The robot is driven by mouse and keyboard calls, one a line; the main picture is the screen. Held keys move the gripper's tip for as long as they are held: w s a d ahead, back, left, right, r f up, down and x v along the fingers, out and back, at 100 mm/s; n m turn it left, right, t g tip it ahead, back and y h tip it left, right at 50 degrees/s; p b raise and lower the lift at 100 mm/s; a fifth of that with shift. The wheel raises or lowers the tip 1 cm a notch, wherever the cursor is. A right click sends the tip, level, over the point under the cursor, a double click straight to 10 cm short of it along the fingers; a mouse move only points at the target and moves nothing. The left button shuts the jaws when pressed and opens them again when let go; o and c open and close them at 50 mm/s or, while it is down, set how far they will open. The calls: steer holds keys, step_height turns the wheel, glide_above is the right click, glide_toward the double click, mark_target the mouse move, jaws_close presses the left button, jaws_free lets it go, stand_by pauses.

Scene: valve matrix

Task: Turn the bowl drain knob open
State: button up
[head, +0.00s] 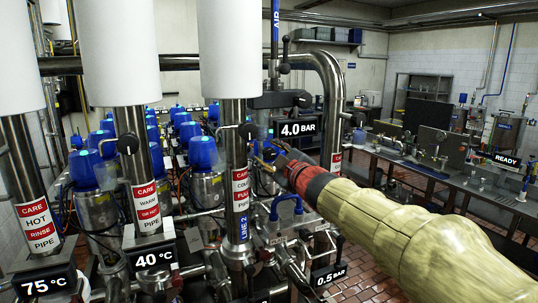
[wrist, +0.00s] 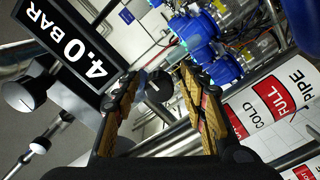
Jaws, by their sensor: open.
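No label reading bowl drain shows, so I cannot tell which knob is the bowl drain knob. My gripper (head: 266,152) is in the middle of the head view, in front of the pipework and just right of the pipe labelled cold and full. In the wrist view my gripper (wrist: 158,72) has its two fingers apart. A round dark knob (wrist: 157,88) shows between the fingers there; I cannot tell how far beyond them it lies, and nothing is visibly gripped.
A 4.0 BAR sign (head: 298,129) stands close behind my gripper and fills the wrist view's upper left. Blue-capped valves (head: 203,155) crowd the left and middle. A 0.5 BAR sign (head: 329,275) is low down. A bench (head: 465,186) runs along the right.

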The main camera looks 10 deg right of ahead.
steer(key=v, duration=1.2)
steer(key=shift+d, duration=0.1)
steer(key=s+d+f+m+g+h, duration=0.1)
steer(key=d+f+m+g+h, duration=0.2)
steer(key=d+f+m+h, duration=0.5)
steer(key=s+d+f+m+g, duration=0.25)
steer(key=s+d+f, duration=0.25)
steer(key=s+f, duration=0.4)
steer(key=s+a+f+m+g, duration=0.1)
steer(key=s+a+f+g, duration=0.1)
steer(key=s+f, duration=0.2)
steer(key=s+a+f+m+g+y, duration=0.1)
steer(key=s+f, duration=0.3)
steer(key=s, duration=0.7)
steer(key=s+a+f+m+g+y, duration=0.1)
steer(key=s+a+f+g, duration=0.2)
steer(key=s, duration=0.5)
steer(key=shift+a+f, duration=0.3)
steer(key=shift+f, duration=0.15)
